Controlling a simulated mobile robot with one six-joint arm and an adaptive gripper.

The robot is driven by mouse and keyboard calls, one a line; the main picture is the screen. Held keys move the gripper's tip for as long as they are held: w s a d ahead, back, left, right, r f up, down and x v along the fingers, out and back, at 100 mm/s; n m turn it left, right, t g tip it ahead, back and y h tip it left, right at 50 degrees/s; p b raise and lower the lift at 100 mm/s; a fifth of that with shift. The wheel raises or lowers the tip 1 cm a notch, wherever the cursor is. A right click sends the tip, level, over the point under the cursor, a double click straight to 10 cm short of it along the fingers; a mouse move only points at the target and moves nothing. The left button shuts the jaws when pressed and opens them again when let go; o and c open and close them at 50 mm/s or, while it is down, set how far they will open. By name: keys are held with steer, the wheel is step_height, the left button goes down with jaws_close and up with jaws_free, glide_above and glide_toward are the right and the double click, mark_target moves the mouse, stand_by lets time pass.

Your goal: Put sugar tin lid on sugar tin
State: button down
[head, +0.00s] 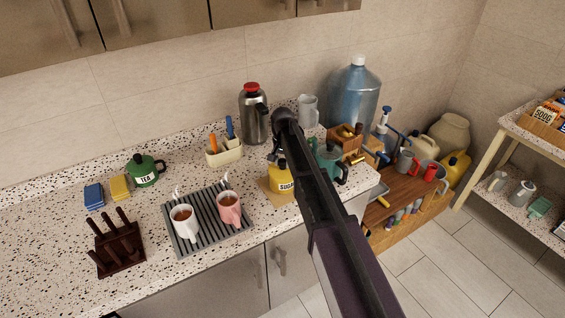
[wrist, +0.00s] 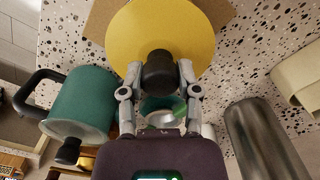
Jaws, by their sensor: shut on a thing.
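The yellow sugar tin (head: 281,181), labelled "SUGAR", stands upright on a brown board (head: 268,195) on the speckled counter. My arm partly covers it in the head view. In the wrist view, the round yellow lid (wrist: 160,28) has a black knob (wrist: 158,72). My gripper (wrist: 158,75) is shut on that knob, with one finger on each side. The lid hides whatever is below it, so I cannot tell if it touches the tin's rim. In the head view my gripper end is over the tin, mostly hidden behind my arm.
A teal pot (wrist: 85,105) stands close beside the lid. A steel flask (head: 254,115) and utensil holder (head: 223,152) stand behind. Two mugs sit on a grey rack (head: 207,225) to the left.

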mark_target(283, 160)
steer(key=shift+c, duration=1.2)
jaws_free()
steer(key=shift+o, duration=1.2)
steer(key=shift+r+p, duration=4.5)
steer(key=shift+p, duration=0.1)
steer(key=shift+f, duration=0.15)
step_height(283, 160, down, 9)
steer(key=b, duration=0.9)
